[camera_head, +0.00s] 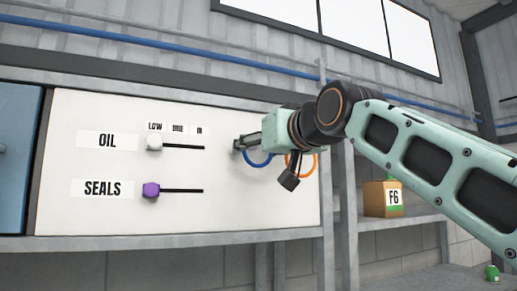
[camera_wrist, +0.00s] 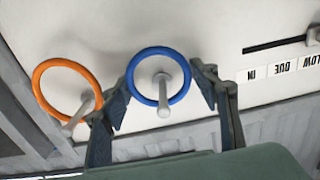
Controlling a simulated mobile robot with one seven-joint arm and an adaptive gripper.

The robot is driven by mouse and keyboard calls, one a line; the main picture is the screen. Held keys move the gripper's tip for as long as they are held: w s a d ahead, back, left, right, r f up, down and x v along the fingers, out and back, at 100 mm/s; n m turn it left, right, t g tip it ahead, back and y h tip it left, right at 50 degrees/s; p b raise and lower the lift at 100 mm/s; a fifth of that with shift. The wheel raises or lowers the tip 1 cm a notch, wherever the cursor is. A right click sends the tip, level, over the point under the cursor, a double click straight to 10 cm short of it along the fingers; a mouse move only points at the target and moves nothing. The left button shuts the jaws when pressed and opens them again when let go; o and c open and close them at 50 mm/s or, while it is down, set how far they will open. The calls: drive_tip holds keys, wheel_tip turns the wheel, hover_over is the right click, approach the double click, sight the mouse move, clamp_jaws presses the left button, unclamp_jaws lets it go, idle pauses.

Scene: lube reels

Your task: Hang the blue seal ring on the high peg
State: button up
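The blue seal ring (camera_wrist: 131,94) is around a pale peg (camera_wrist: 164,109) on the white panel in the wrist view; the peg's tip shows in front of the ring's edge. My gripper (camera_wrist: 162,88) is spread wide, one finger on each side of the blue ring and very close to it. I cannot tell whether the fingers touch it. In the head view the blue ring (camera_head: 257,163) shows as an arc below my gripper (camera_head: 243,145), which hides the pegs. Which peg is the high one I cannot tell.
An orange ring (camera_wrist: 40,72) hangs on another peg (camera_wrist: 70,128) beside the blue one; it also shows in the head view (camera_head: 314,165). The white panel (camera_head: 240,215) carries a white OIL slider (camera_head: 154,142) and a purple SEALS slider (camera_head: 151,190). A box labelled F6 (camera_head: 376,198) stands on a shelf right.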

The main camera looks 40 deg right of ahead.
drive_tip(key=o, duration=0.5)
drive_tip(key=shift+c, duration=0.2)
drive_tip(key=shift+s, duration=0.15)
drive_tip(key=v, duration=1.1)
drive_tip(key=shift+s, duration=0.4)
drive_tip(key=shift+f, duration=0.1)
drive_tip(key=w+a+f+n+g+y, duration=0.1)
drive_tip(key=w+a+f+g, duration=0.1)
drive_tip(key=a+f, duration=0.35)
drive_tip(key=w+a+f+g+y, duration=0.1)
drive_tip(key=w+a+f, duration=0.2)
drive_tip(key=f, duration=0.6)
drive_tip(key=w+a+f+n+g+y, duration=0.1)
drive_tip(key=w+a+f+g+y, duration=0.1)
drive_tip(key=a+f, duration=0.45)
drive_tip(key=s+a+f+g, duration=0.2)
drive_tip(key=f, duration=0.8)
drive_tip(key=s+a+f+g, duration=0.2)
drive_tip(key=s+f, duration=0.1)
drive_tip(key=f, duration=0.8)
drive_tip(key=s+a+f+g, duration=0.2)
drive_tip(key=a+f, duration=0.1)
drive_tip(key=f, duration=0.8)
drive_tip(key=shift+s+n+g, duration=0.3)
drive_tip(key=shift+g, duration=0.1)
